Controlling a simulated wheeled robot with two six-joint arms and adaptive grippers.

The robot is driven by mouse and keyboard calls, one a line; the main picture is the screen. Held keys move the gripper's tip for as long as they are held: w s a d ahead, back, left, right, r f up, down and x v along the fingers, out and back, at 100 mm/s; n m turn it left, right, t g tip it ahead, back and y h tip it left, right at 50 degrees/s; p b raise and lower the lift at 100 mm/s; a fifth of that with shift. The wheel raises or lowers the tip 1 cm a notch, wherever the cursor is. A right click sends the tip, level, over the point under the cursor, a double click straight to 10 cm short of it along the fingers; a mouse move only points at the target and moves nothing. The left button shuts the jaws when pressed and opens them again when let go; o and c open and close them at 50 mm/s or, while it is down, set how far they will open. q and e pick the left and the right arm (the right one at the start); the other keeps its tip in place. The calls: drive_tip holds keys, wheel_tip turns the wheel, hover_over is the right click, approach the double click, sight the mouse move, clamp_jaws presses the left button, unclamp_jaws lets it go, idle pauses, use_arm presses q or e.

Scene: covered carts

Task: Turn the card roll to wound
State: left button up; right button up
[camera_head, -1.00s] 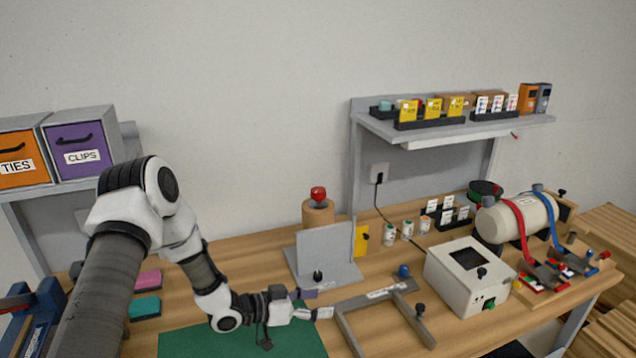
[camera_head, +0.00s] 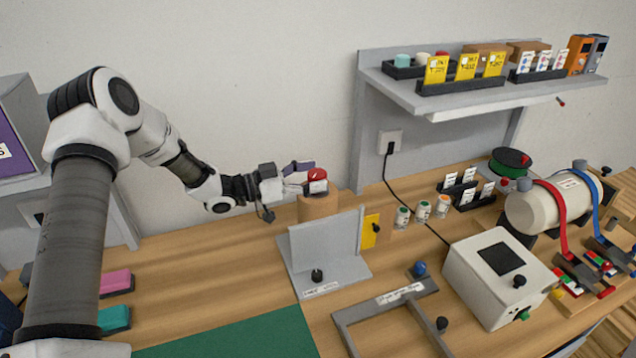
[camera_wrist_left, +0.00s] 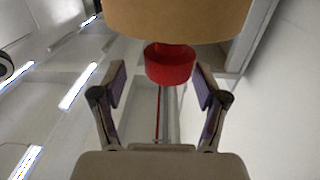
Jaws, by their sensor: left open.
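The card roll (camera_head: 319,207) stands on the bench at the back, left of the grey shelf unit, as a brown cylinder with a red knob (camera_head: 317,178) on top. In the left wrist view the roll (camera_wrist_left: 180,18) fills the top of the picture and the red knob (camera_wrist_left: 170,64) sits just beyond and between the finger tips. My left gripper (camera_head: 308,178) is at the knob's height, beside or around it; contact cannot be told. In the left wrist view its fingers (camera_wrist_left: 160,85) are apart. My right gripper is in neither view.
A grey angled stand (camera_head: 325,250) is in front of the roll, with a yellow plate (camera_head: 371,231) beside it. A grey frame (camera_head: 385,312), a white box (camera_head: 497,283) and a strapped tank (camera_head: 540,208) stand to the right. The green mat (camera_head: 235,338) is clear.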

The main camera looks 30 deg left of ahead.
use_arm(q)
drive_tip(key=shift+w+f, duration=0.3)
drive_tip(key=shift+w, duration=0.3)
drive_tip(key=shift+w+f, duration=0.25)
drive_tip(key=shift+w, duration=0.3)
drive_tip(key=shift+s+d+r, duration=0.15)
drive_tip(key=shift+s+r, duration=0.1)
drive_tip(key=shift+r, duration=0.05)
drive_tip(key=shift+s+d+r, duration=0.1)
drive_tip(key=shift+s+r, duration=0.1)
drive_tip(key=c, duration=1)
drive_tip(key=shift+f, duration=0.15)
drive_tip(key=shift+c, duration=0.8)
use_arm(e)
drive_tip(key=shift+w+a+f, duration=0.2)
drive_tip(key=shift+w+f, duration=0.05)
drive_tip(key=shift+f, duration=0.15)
